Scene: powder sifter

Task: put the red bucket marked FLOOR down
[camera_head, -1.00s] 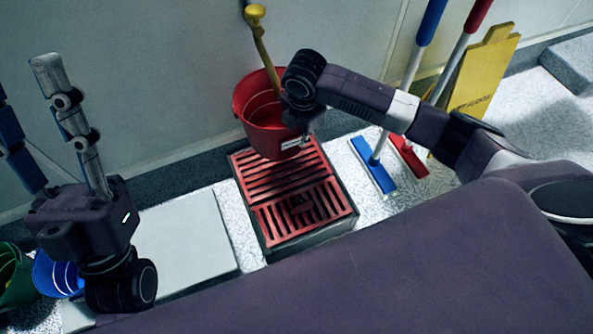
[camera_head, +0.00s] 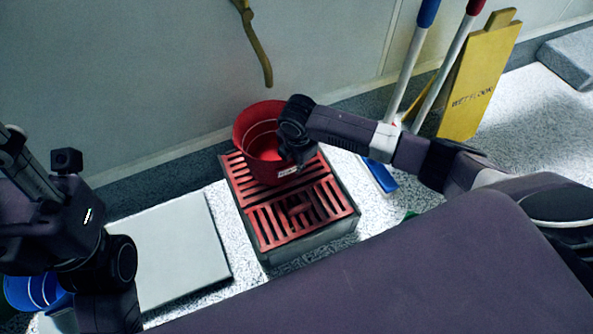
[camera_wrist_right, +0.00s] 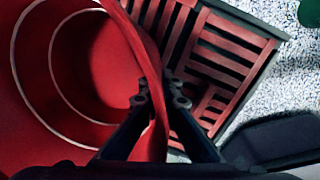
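The red bucket (camera_head: 258,130), with a white label on its front, is upright over the back part of the red slatted grate (camera_head: 262,226). I cannot tell if its base touches the grate. My right gripper (camera_head: 296,160) is shut on the bucket's right wall. In the right wrist view one finger is inside the bucket (camera_wrist_right: 92,70) and one outside, with the tips (camera_wrist_right: 160,97) pinching the wall near the rim. The grate (camera_wrist_right: 215,60) shows below it. My left gripper (camera_head: 22,165) is at the left edge, apart from the bucket and partly out of frame.
A white slab (camera_head: 180,250) lies left of the grate. A blue bucket (camera_head: 36,290) is at lower left. A yellow handle (camera_head: 257,45) hangs on the wall behind.

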